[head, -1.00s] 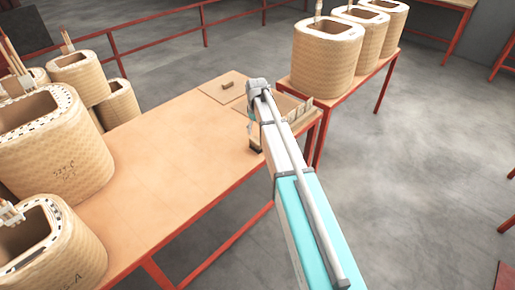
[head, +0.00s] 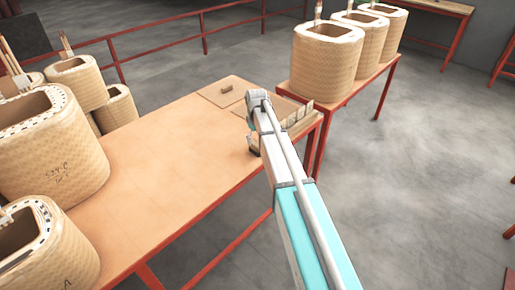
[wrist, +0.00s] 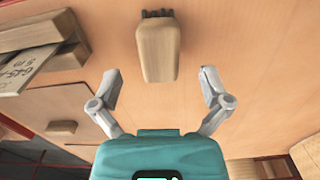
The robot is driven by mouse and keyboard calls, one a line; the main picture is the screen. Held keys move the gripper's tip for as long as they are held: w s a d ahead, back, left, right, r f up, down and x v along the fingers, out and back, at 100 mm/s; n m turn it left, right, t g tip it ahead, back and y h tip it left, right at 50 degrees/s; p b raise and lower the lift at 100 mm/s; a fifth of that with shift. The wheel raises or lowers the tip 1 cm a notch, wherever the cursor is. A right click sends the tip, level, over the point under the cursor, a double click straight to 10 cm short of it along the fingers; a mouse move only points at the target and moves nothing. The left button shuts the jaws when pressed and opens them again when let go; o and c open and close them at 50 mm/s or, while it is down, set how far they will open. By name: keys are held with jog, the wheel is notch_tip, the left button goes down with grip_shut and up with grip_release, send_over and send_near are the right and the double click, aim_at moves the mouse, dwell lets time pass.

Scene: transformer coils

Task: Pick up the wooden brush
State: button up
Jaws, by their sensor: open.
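The wooden brush (wrist: 157,52) lies on the tan table top in the wrist view, a pale wooden block with dark bristle tufts at its far end. My gripper (wrist: 161,82) is open, with its two grey fingers spread wide and nothing between them. The brush sits just ahead of the fingertips, roughly centred between them, and no contact shows. In the head view my gripper (head: 251,138) points down near the table's right edge. My arm and gripper hide much of that spot, so the brush is hard to make out there.
A wooden tray with upright cards (head: 299,115) stands right of my gripper. A small wooden block (head: 227,87) lies on a board behind it. Large woven coils (head: 50,145) crowd the table's left side. More coils (head: 326,62) stand on another table. The table's middle is clear.

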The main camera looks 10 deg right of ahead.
aim_at(256, 142)
jog(key=shift+f, duration=0.15)
notch_tip(256, 142, down, 5)
jog(key=b, duration=0.5)
jog(key=shift+w, duration=0.15)
dwell(0.5)
jog(key=c, duration=1.3)
